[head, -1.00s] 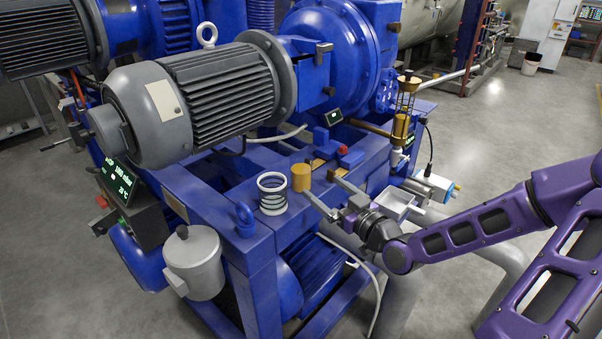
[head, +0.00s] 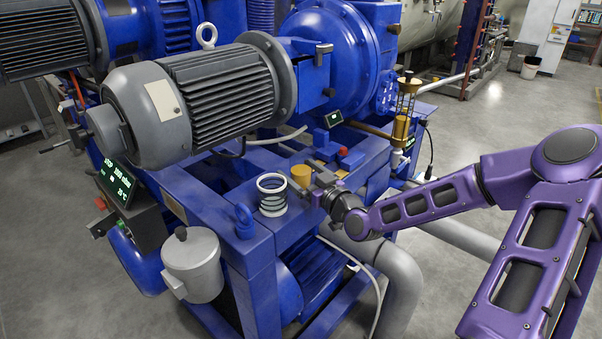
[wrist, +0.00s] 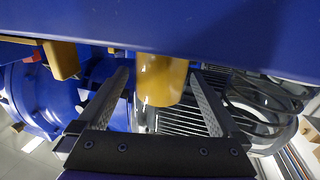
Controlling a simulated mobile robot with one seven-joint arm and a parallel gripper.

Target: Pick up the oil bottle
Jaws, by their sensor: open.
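An amber-yellow cylinder (head: 302,175), which I take to be the oil bottle, stands upright on the blue frame in the head view. In the wrist view my gripper (wrist: 160,78) is open, with one finger on each side of the cylinder. I see a narrow gap by each finger and no clear contact. The fingers partly hide the cylinder's lower right side in the head view.
A white ring-topped coil (head: 272,195) stands just left of the cylinder. Red and blue blocks (head: 343,158) lie on the frame behind my gripper. A large grey motor (head: 205,100) overhangs at upper left. A brass oiler (head: 402,125) stands at the right.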

